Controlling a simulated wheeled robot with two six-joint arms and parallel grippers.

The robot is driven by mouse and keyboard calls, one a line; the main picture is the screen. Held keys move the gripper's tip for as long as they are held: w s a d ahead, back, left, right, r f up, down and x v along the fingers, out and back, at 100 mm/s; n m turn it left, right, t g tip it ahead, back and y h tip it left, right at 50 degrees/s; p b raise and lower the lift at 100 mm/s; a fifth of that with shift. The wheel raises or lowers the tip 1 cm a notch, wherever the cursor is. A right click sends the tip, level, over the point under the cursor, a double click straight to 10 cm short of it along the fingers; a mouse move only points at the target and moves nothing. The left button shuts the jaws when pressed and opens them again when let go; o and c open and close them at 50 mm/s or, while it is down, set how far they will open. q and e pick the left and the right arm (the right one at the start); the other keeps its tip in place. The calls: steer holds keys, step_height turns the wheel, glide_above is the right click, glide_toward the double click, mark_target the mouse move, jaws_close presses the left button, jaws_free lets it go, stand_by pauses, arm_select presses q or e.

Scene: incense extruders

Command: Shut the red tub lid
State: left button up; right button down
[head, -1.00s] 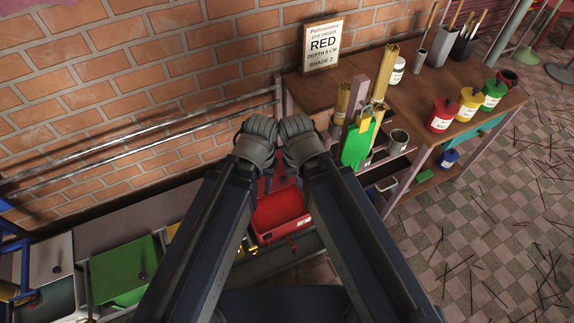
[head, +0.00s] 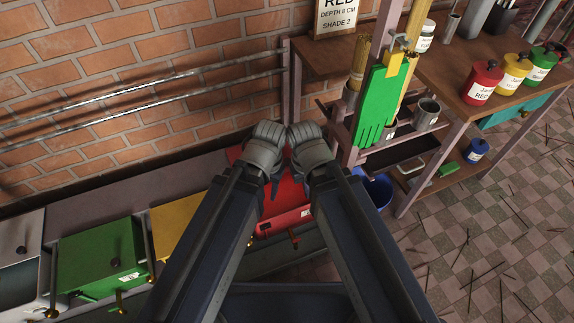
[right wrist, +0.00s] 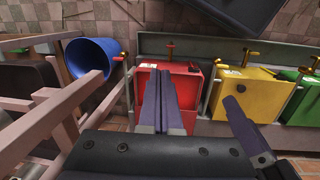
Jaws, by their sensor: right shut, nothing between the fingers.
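The red tub (head: 287,221) stands low between my arms in the head view, at the right end of the tub row.
A yellow tub (head: 178,220), a green tub (head: 100,258) and a grey tub (head: 20,245) stand to the left. A blue bucket (head: 377,188) and a shelf table with green gloves (head: 380,105) are close on the right. Metal rails (head: 150,97) run along the brick wall.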

step_height(320, 180, down, 16)
steer(key=b, duration=1.4)
steer(key=m+t+y+b, duration=0.2)
steer(key=t+b, duration=0.2)
steer(key=b, duration=0.2)
glide_above(285, 150)
steer(key=s, duration=0.5)
step_height(285, 150, down, 5)
steer(key=shift+d, duration=0.4)
steer(key=shift+f, duration=0.15)
steer(key=b+x, duration=1)
steer(key=shift+d+f, duration=0.1)
steer(key=shift+f, duration=0.1)
steer(key=s, duration=0.3)
steer(key=shift+s+d+r+p, duration=0.1)
steer(key=shift+d+r+p, duration=0.15)
steer(key=shift+r+p, duration=0.1)
steer(key=shift+s, duration=0.45)
